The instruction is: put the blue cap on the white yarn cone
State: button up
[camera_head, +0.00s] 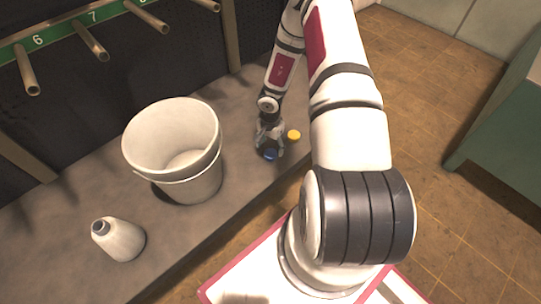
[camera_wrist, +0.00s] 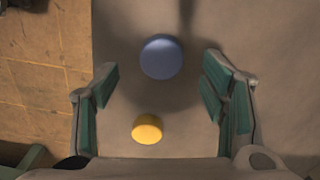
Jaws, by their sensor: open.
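The blue cap (camera_head: 270,154) lies on the grey bench top, just under my gripper (camera_head: 269,146). In the wrist view the blue cap (camera_wrist: 161,57) shows as a round disc ahead of and between the two open green-padded fingers of my gripper (camera_wrist: 160,88), touching neither. The white yarn cone (camera_head: 121,240) stands on the bench at the lower left in the head view, with a dark narrow top. It is well to the left of my gripper and is not in the wrist view.
A yellow cap (camera_head: 294,134) lies close to the right of the blue one; the wrist view shows it too (camera_wrist: 147,128). A large white bucket (camera_head: 173,150) stands on the bench between the cone and my gripper. Numbered pegs (camera_head: 90,42) jut out above the bench's back.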

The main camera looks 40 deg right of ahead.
aim_at(271, 153)
notch_tip(271, 153, down, 4)
jog(key=shift+w+d+f+b, duration=0.15)
jog(key=shift+f+b, duration=0.1)
jog(key=shift+b, duration=0.85)
jog(key=shift+r, duration=0.1)
jog(key=c, duration=0.9)
jog(key=shift+c, duration=0.2)
jog(key=shift+r+p, duration=1.15)
jog(key=shift+r, duration=0.65)
jog(key=s, duration=0.1)
jog(key=s+a, duration=0.1)
jog(key=s, duration=0.1)
jog(key=shift+r, duration=0.15)
jog(key=shift+s+f+b, duration=0.15)
jog(key=shift+f+b, duration=0.1)
jog(key=shift+b, duration=0.3)
jog(key=shift+s+a+f+b, duration=0.1)
jog(key=shift+s+a+b, duration=0.05)
jog(key=shift+s+b, duration=0.35)
jog(key=s+a+r+b, duration=0.1)
jog(key=s+a+b, duration=0.2)
jog(key=s+b, duration=0.5)
jog(key=s, duration=0.3)
jog(key=shift+r, duration=0.4)
